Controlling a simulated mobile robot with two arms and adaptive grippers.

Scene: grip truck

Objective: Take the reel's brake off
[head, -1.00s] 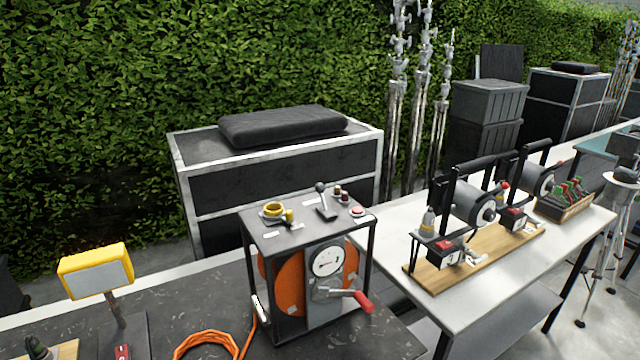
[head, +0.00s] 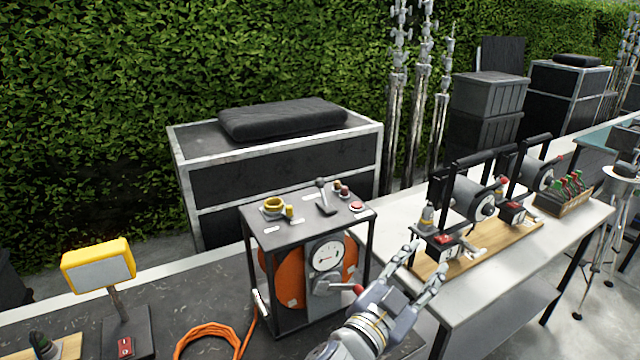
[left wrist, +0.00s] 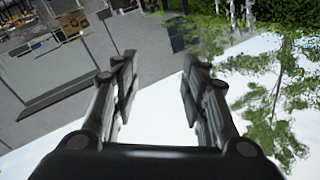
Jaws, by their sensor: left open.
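The reel (head: 290,280) is an orange drum in a black frame on the dark table in the head view. Its top panel carries a grey-knobbed lever (head: 322,192), a yellow ring (head: 273,205) and several small knobs. A white gauge (head: 327,256) is on its front. A small pale lever (head: 260,303) is at the frame's lower left. I cannot tell which part is the brake. My left gripper (head: 427,259) is open and empty, right of the reel; its fingers show apart in the left wrist view (left wrist: 160,60).
A white table (head: 500,292) to the right holds a wooden board (head: 432,271) with two smaller reels. An orange cable (head: 212,340) and a yellow lamp (head: 97,266) are to the left. A large black case (head: 285,184) stands behind. Space above the reel is clear.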

